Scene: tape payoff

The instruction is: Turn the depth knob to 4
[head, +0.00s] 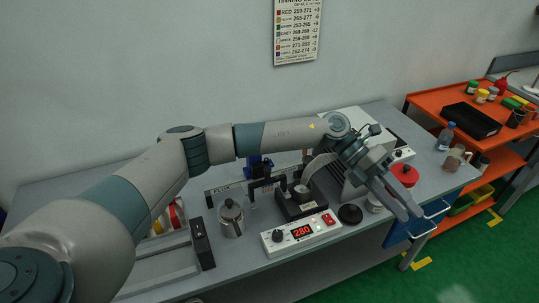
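A black knob (278,236) sits on the left of a white control box (302,234) with a red display reading 280. A second white unit (402,155) with a small dark control stands behind my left gripper, partly hidden by it. I cannot read any label or scale, so I cannot tell which control is the depth knob. My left gripper (411,213) hangs over the right part of the bench, its two fingers apart and nothing seen between them. It is well to the right of the black knob. My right gripper is not in view.
The grey bench (262,275) holds a metal pot (231,217), a black solder-pot stand (300,205), a round black item (350,214) and a red-topped item (404,174). An orange shelf cart (457,122) with a black tray (470,120) and bottles stands at right.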

